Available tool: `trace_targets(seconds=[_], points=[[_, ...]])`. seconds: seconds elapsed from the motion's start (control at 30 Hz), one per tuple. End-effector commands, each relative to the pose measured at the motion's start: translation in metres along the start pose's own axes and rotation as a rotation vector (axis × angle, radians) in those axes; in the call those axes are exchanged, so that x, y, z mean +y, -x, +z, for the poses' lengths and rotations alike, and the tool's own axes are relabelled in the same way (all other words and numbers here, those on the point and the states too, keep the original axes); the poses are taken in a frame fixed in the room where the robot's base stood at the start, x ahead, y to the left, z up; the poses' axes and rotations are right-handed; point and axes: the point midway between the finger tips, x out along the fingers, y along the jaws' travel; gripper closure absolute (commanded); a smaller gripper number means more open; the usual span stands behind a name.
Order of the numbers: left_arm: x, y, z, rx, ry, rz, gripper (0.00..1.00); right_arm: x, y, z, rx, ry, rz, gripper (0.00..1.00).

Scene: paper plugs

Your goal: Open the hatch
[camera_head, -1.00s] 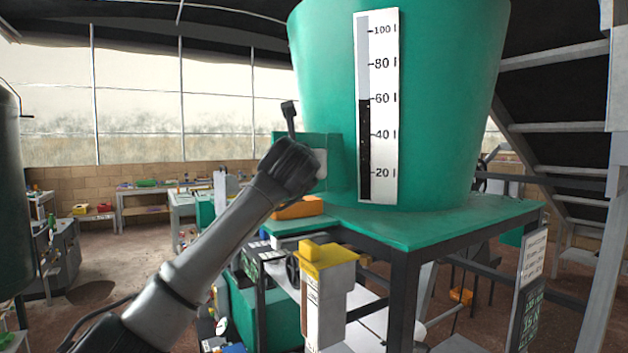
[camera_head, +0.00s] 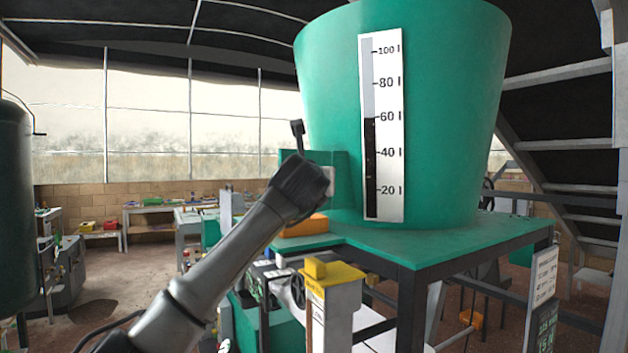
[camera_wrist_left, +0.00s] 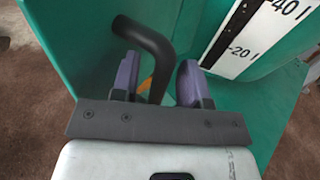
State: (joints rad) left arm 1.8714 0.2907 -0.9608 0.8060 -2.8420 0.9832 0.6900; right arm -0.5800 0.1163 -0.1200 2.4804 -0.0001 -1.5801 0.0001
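A black bent lever handle (camera_head: 297,130) stands up beside the green hatch housing (camera_head: 322,160) on the left side of the large green tank (camera_head: 450,110). My left gripper's fingers are hidden behind my wrist in the head view. In the left wrist view, my left gripper (camera_wrist_left: 158,66) has its two purple fingers apart, one on each side of the handle's shaft (camera_wrist_left: 157,62). Narrow gaps show beside the shaft, so the gripper is around the handle but not closed on it. My right gripper is in neither view.
The tank stands on a green table (camera_head: 445,240) with dark legs. Its white level scale (camera_head: 396,130) shows dark up to about 60. An orange block (camera_head: 304,226) and a yellow-topped post (camera_head: 333,280) sit close to my arm. Stairs (camera_head: 560,130) rise at the right.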

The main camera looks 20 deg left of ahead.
Motion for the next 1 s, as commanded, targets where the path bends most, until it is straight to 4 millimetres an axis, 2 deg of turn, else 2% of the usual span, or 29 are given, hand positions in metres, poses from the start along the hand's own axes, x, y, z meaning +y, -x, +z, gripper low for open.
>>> trace_targets(seconds=[0.23,0.37,0.63,1.0], points=[[0.000,0.003,0.000,-0.002,0.002,-0.001,0.59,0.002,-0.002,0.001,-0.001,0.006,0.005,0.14],[0.000,0.013,-0.001,-0.003,0.003,-0.002,0.59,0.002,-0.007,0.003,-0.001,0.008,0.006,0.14],[0.000,0.056,-0.002,-0.005,0.000,-0.002,0.59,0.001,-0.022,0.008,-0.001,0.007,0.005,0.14],[0.000,0.116,-0.001,-0.002,0.000,-0.002,0.59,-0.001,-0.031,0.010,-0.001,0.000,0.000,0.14]])
